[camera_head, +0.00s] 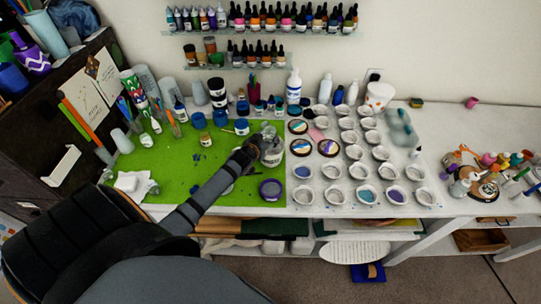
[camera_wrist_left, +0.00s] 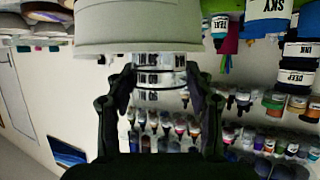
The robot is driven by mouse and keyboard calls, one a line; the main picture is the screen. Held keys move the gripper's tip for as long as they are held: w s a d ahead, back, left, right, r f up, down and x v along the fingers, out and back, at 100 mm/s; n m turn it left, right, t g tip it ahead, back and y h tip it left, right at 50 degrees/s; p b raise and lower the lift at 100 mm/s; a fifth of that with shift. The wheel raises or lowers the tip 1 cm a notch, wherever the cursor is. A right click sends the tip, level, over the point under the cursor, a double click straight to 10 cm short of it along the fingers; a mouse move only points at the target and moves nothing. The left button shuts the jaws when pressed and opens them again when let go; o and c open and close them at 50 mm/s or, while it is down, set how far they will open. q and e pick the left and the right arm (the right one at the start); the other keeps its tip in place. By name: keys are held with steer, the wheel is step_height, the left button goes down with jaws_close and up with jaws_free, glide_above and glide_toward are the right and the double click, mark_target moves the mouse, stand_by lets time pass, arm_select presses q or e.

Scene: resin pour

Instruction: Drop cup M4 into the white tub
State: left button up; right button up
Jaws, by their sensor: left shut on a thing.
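My left gripper (camera_head: 249,149) is over the green mat, shut on a clear, pale jar-like container (camera_head: 271,152). In the left wrist view the left gripper (camera_wrist_left: 160,78) has a finger on each side of this container, whose broad pale grey part (camera_wrist_left: 145,28) fills the top. Rows of small white cups (camera_head: 364,194) stand to the right of the mat; some hold blue or purple. I cannot read labels on them, so I cannot tell which is M4. A white tub (camera_head: 379,93) with orange-red marks stands at the back, behind the cups. My right gripper is not in view.
The green mat (camera_head: 175,185) carries several paint jars and a purple-lidded jar (camera_head: 270,189). Round coasters (camera_head: 301,147) lie between mat and cups. Shelves of small bottles (camera_head: 290,30) hang on the wall. Coloured bottles (camera_head: 490,160) crowd the right side. Bare white tabletop (camera_head: 445,130) shows between.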

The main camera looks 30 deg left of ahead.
arm_select(q)
steer(key=o, duration=1)
steer(key=shift+o, duration=1.4)
steer(key=v, duration=1.2)
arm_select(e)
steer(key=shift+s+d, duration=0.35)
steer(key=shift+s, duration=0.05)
